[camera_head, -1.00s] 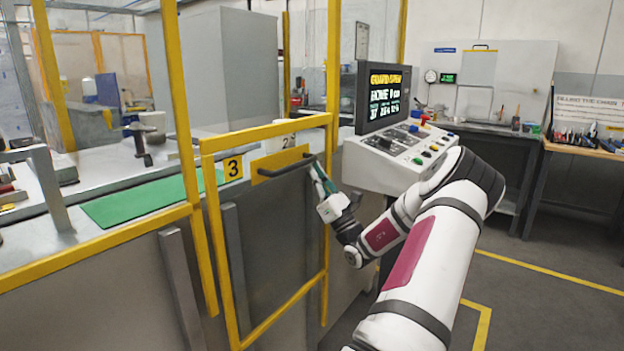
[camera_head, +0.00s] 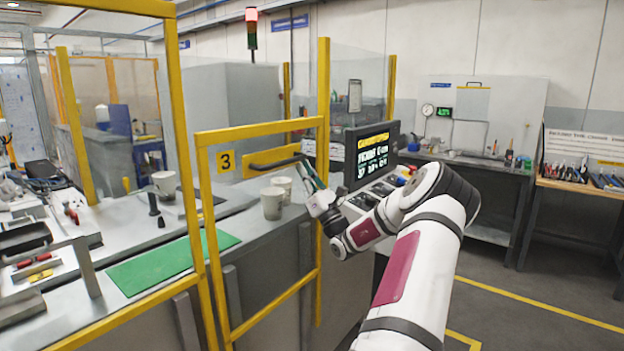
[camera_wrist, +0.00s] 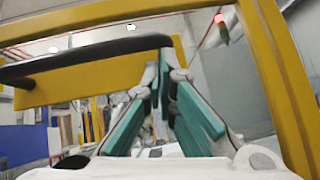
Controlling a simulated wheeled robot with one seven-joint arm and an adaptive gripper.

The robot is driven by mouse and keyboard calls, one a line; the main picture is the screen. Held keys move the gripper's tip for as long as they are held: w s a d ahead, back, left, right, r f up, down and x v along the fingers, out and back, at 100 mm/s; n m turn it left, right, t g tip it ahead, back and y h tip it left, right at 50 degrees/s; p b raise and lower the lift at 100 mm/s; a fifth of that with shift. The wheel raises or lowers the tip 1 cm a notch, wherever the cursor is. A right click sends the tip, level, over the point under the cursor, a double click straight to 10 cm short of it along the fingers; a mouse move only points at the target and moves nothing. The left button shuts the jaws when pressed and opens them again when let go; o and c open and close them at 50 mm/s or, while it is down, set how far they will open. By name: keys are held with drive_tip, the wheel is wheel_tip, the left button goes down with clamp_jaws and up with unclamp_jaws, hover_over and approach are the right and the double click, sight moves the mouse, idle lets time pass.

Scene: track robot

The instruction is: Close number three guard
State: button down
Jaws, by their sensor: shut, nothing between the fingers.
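The number three guard (camera_head: 262,133) is a yellow-framed gate with a clear panel. A black-on-yellow "3" plate (camera_head: 225,162) sits at its upper left. Its dark bar handle (camera_head: 274,164) is mounted on a yellow plate, which also shows in the wrist view (camera_wrist: 90,82). My gripper (camera_head: 303,166) is shut and empty at the handle's right end. In the wrist view its teal-padded fingers (camera_wrist: 163,52) meet at the right end of the black bar (camera_wrist: 85,55). I cannot tell whether they touch it. Whether the guard is fully in its frame is unclear.
A control console (camera_head: 372,160) with a lit screen stands right behind my arm. Pale cups (camera_head: 272,203) and a green mat (camera_head: 170,262) are on the bench behind the guard. A yellow post (camera_head: 322,80) rises at the guard's right. A red signal lamp (camera_head: 251,15) is lit. Floor at right is clear.

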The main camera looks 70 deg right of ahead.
wheel_tip(320, 180, up, 25)
drive_tip(key=p, duration=1.3)
drive_tip(key=shift+p, duration=0.3)
